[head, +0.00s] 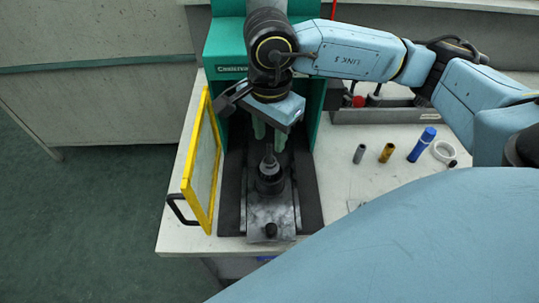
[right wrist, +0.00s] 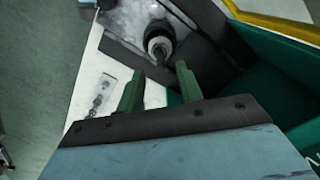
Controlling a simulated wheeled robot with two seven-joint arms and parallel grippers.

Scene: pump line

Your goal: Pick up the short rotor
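A dark, stepped round part with a lighter shaft end, which looks like the short rotor (head: 269,164), stands upright in the fixture of the green press (head: 225,62). It also shows in the right wrist view (right wrist: 158,40), just beyond the fingertips. My right gripper (head: 268,140) hangs inside the press opening, above and slightly behind the part. In the right wrist view, its two green fingers (right wrist: 159,80) are apart with nothing between them. Whether they touch the part cannot be told, but a gap seems to show. My left gripper is not in view.
A yellow-framed guard door (head: 212,188) stands open on the left of the press.

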